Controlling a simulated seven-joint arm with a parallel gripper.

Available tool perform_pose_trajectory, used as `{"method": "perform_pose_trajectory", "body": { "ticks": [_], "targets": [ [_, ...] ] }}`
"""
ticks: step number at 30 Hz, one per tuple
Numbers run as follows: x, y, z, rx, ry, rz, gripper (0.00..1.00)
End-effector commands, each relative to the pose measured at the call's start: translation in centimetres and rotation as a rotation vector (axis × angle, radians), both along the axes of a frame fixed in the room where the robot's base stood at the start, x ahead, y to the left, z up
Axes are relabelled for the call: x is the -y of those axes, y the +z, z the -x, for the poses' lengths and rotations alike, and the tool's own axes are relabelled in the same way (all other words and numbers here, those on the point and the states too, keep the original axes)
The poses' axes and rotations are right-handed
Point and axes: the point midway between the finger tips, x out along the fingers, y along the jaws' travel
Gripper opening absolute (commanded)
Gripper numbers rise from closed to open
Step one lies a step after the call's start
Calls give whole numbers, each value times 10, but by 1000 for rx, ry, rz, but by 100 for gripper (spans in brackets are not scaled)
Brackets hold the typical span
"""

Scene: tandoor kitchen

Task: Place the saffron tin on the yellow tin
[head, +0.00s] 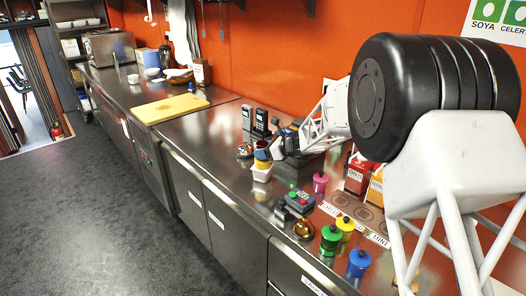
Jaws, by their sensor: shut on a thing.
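My gripper (268,145) is far along the steel counter and small in the head view. I cannot tell whether the red and yellow parts touch. A lidded yellow tin (345,227) stands upright on the near counter, behind a green tin (331,240), well apart from my gripper.
A blue tin (358,263), a brass pot (304,230), a magenta tin (319,183) and a button box (299,201) stand on the near counter. Red and orange cartons (357,175) stand at the wall. Black handsets (261,121) stand behind my gripper. A yellow board (168,109) lies farther left.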

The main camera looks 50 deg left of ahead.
Motion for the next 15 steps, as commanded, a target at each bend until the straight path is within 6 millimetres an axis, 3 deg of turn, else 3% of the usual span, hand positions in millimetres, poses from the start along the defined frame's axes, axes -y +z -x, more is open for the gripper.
{"method": "perform_pose_trajectory", "body": {
  "ticks": [12,13,15],
  "targets": [
    [0,-3,0,1,0,0,25],
    [0,-2,0,2,1,-1,53],
    [0,-2,0,1,0,0,64]
  ]
}}
